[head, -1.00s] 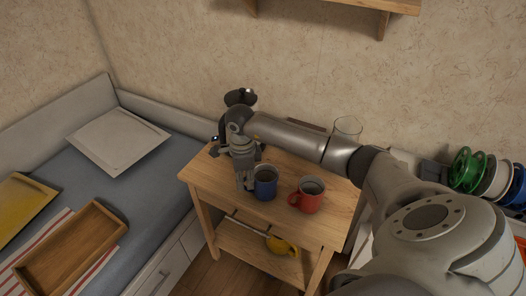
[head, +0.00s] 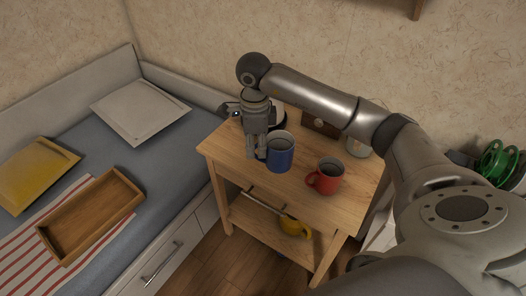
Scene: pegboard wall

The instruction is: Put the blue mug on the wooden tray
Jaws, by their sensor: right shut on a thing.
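The blue mug (head: 279,156) is upright over the wooden side table, left of the red mug. My right gripper (head: 260,153) points down at the mug's left side and is shut on it, seemingly at the handle, which the fingers mostly hide. The mug appears slightly above the tabletop, though the gap is hard to see. The wooden tray (head: 91,216) is an empty rectangular tray with raised sides, lying on a red-and-white striped cloth on the grey-blue bed at left. My left gripper is out of view.
A red mug (head: 326,177) stands close right of the blue mug. Behind are a glass (head: 358,148) and a dark wooden item (head: 318,124), partly hidden by my arm. A yellow mug (head: 295,228) sits on the lower shelf. Yellow (head: 36,174) and white (head: 140,110) square objects lie on the bed.

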